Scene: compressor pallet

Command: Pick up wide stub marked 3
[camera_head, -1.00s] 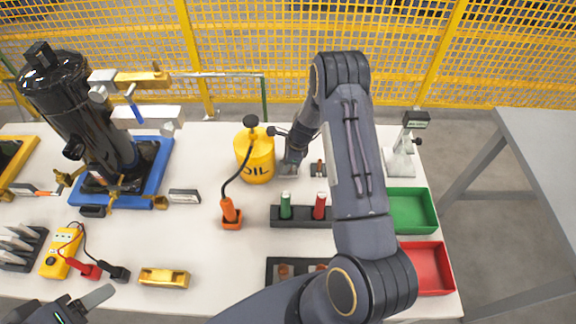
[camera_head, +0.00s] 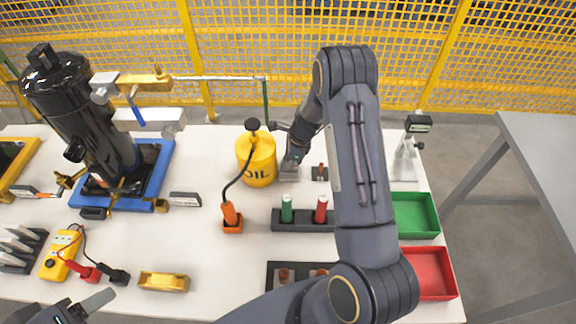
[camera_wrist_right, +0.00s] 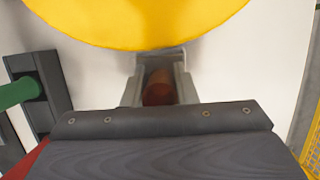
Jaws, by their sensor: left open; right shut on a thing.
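My right gripper (camera_head: 290,170) is just right of the yellow oil can, low over the table. In the right wrist view its jaws (camera_wrist_right: 159,88) are shut on a reddish-brown stub (camera_wrist_right: 158,88), which shows between the two grey fingers. No mark can be read on it, so I cannot tell whether it is the stub marked 3. In the head view the stub is hidden by the gripper. My left gripper (camera_head: 85,308) is open and empty at the lower left edge, only partly in view.
The oil can (camera_head: 257,168) stands close to my right gripper. A small dark holder (camera_head: 320,173) is just right of it. A black rack with green and red pieces (camera_head: 287,224) and a rack with copper stubs (camera_head: 275,288) lie nearer. Green (camera_head: 434,213) and red (camera_head: 452,272) bins are right.

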